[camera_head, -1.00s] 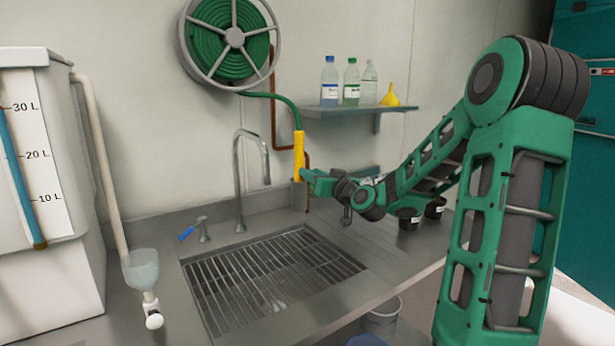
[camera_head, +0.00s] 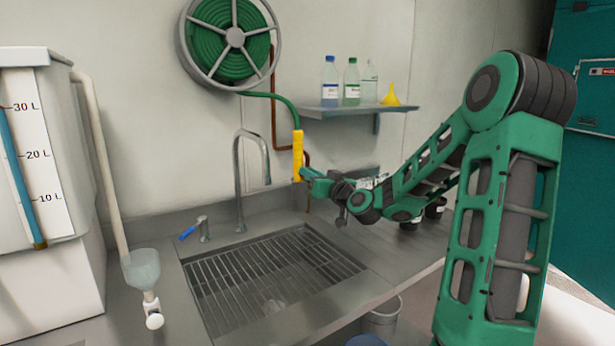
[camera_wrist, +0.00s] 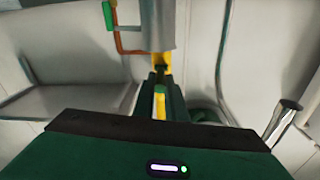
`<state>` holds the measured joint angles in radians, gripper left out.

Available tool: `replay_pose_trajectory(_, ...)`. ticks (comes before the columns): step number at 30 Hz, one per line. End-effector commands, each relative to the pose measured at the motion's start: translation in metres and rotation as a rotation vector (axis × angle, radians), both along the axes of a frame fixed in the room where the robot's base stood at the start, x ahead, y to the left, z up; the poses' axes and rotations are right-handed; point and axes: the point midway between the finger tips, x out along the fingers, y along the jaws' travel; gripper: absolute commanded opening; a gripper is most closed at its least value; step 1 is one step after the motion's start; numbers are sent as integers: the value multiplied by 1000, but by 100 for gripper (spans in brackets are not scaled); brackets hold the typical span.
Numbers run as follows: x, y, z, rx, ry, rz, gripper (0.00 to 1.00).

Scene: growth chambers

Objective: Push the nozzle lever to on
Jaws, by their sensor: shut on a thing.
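The yellow nozzle (camera_head: 297,150) hangs upright from the end of a green hose (camera_head: 286,106), above the back right of the sink. My gripper (camera_head: 304,174) is shut on its lower part. In the wrist view, yellow parts of the nozzle (camera_wrist: 161,104) show between the dark fingers of my gripper (camera_wrist: 161,92). The lever cannot be told apart from the nozzle body, so its position is unclear.
The hose reel (camera_head: 234,35) is on the wall. A curved faucet (camera_head: 239,180) and a blue-handled tap (camera_head: 196,232) stand behind the sink grate (camera_head: 270,275). Bottles and a yellow funnel (camera_head: 391,96) sit on a wall shelf (camera_head: 345,110). A water tank (camera_head: 85,110) is at left.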

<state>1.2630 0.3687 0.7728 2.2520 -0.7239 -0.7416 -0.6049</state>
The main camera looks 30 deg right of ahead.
Motion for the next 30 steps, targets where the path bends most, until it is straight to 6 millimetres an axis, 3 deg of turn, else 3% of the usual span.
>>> replay_pose_trajectory(30, -1, 0, -20, 18, -304, 1, 0)
